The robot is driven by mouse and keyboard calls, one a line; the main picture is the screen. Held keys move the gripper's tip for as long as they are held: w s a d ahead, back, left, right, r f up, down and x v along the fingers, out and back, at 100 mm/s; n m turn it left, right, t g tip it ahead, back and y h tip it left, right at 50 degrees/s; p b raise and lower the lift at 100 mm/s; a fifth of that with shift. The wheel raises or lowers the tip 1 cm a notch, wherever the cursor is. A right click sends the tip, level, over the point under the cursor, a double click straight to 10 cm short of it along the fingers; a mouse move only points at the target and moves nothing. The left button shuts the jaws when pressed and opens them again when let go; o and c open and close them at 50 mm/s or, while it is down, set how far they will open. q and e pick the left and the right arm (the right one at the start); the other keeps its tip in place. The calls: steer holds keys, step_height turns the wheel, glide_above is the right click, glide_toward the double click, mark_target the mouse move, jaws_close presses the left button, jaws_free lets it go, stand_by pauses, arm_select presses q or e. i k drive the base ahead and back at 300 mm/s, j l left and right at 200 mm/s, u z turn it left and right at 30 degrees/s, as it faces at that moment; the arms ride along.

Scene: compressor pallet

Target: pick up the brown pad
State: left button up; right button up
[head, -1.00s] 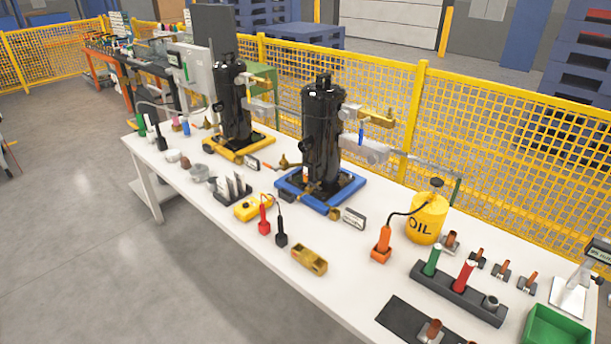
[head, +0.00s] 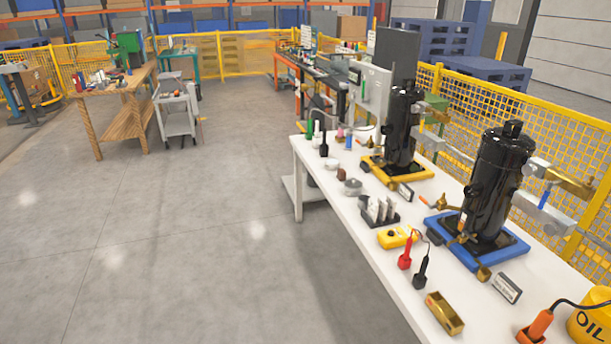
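I cannot clearly make out a brown pad. A small dark brown block (head: 341,174) sits on the white table (head: 372,238) near its left edge, beside a grey rounded part (head: 353,187); whether it is the pad I cannot tell. A brassy open-topped box (head: 444,313) lies at the near end of the table. Neither of my grippers is in view.
Two black compressors stand on a yellow pallet (head: 372,162) and a blue pallet (head: 452,250). A yellow meter (head: 395,238) and yellow oil can (head: 597,322) are on the table. A wooden workbench (head: 122,110) and grey cart (head: 178,112) stand far left. Open floor lies between.

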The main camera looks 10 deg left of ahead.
mark_target(341, 176)
steer(key=i+j, duration=0.25)
steer(key=i, duration=0.25)
steer(key=i+j+z, duration=0.1)
steer(key=i+j, duration=0.15)
steer(key=i, duration=0.25)
steer(key=i+j+z, duration=0.1)
steer(key=i+j, duration=0.2)
steer(key=i, duration=0.25)
